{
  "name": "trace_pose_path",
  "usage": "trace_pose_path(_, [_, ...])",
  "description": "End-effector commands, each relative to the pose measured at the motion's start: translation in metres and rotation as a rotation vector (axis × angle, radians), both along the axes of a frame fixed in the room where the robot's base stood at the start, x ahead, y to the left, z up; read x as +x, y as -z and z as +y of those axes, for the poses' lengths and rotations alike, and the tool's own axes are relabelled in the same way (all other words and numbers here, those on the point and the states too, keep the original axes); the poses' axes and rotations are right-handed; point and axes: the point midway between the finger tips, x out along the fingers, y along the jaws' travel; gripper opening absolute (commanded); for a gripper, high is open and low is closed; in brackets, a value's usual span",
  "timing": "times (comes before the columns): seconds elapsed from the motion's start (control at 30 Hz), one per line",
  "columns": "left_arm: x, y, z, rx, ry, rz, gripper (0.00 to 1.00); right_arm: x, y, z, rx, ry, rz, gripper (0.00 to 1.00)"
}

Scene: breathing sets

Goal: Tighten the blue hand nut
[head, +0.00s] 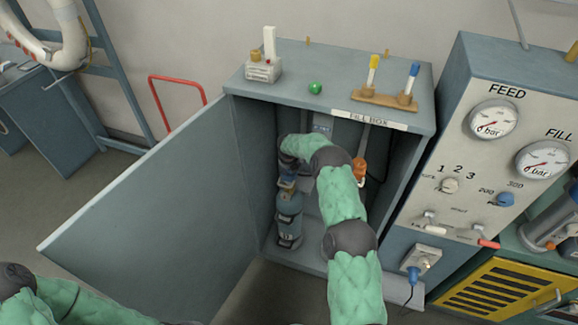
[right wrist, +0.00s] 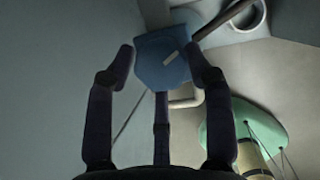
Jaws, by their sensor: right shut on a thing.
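The blue hand nut (right wrist: 158,68) shows in the right wrist view as a blue block with a small pale mark. My right gripper (right wrist: 165,58) is shut on it, with dark fingers on either side and a third finger below. In the head view my right arm reaches into the open fill box (head: 370,121). Its forearm and wrist hide most of the grip there. A blue-grey cylinder (head: 289,207) stands upright inside the box, below my right wrist. How tight the nut sits cannot be told. My left gripper is out of view; only part of my left arm shows at lower left.
The box door (head: 150,195) stands wide open to the left. An orange fitting (head: 360,168) hangs inside the box at right. On its top are a green ball (head: 315,88) and a wooden rack (head: 385,98). The gauge panel (head: 465,150) stands close at right.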

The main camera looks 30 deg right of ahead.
Motion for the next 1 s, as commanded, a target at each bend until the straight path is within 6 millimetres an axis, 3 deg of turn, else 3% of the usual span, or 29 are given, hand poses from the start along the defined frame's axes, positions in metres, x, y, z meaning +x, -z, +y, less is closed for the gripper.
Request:
trace_pose_path(0.03, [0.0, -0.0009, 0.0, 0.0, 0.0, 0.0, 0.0, 0.0021, -0.0059, -0.0069, -0.008, -0.009, -0.01, 0.2])
trace_pose_path(0.6, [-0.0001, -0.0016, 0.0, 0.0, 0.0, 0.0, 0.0, 0.0038, -0.0077, -0.0081, -0.01, -0.044, -0.016, 0.2])
trace_pose_path(0.63, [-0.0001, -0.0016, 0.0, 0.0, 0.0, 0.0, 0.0, 0.0039, -0.0078, -0.0081, -0.01, -0.044, -0.016, 0.59])
trace_pose_path(0.7, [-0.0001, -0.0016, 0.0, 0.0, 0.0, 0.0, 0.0, 0.0039, -0.0079, -0.008, -0.009, -0.044, -0.016, 0.75])
trace_pose_path(1.0, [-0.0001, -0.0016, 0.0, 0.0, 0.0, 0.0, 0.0, 0.002, -0.0039, -0.0036, -0.004, -0.047, -0.008, 0.75])
